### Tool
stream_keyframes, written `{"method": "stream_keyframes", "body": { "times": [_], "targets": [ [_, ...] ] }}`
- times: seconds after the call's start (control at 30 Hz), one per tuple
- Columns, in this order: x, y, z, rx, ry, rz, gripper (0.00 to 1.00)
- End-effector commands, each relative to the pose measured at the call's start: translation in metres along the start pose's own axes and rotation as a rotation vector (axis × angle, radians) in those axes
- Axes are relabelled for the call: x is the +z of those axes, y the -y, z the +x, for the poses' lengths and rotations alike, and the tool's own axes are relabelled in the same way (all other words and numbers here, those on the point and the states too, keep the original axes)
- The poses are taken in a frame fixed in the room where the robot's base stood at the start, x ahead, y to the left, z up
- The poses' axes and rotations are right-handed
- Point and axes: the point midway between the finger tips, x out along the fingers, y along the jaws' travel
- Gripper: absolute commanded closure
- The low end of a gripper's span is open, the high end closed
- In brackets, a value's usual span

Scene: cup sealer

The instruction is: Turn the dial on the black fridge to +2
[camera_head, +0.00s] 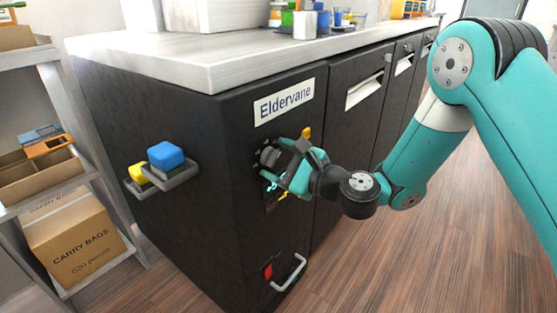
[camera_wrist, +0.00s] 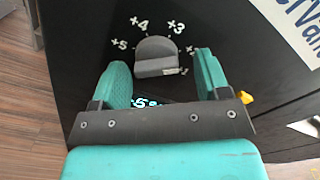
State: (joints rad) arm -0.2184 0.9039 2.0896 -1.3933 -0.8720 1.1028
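The black fridge (camera_head: 225,140) is the dark front cabinet with an "Eldervane" label. Its grey dial (camera_wrist: 157,55) shows in the wrist view with white marks around it. I read +5, +4 and +3; the marks on the right are too small or covered to read. The dial (camera_head: 268,156) is partly hidden by my gripper in the head view. My gripper (camera_wrist: 161,65) is open, one teal finger on each side below the dial, and I see gaps to both sides. My gripper (camera_head: 290,160) faces the front panel. A lit display (camera_wrist: 150,102) below the dial is partly covered.
A small yellow part (camera_head: 306,132) sticks out right of the dial. A metal handle (camera_head: 289,272) is low on the front. A side holder (camera_head: 175,178) carries blue and yellow sponges (camera_head: 166,155). The countertop (camera_head: 215,60) overhangs above. Floor (camera_head: 400,260) is free at right.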

Motion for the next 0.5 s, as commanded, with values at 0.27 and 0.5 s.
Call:
{"method": "stream_keyframes", "body": {
  "times": [0.27,0.5],
  "targets": [
    [0.001,-0.001,0.000,0.003,0.002,0.000,0.31],
    [-0.005,-0.004,-0.023,0.001,-0.001,0.002,0.31]
  ]
}}
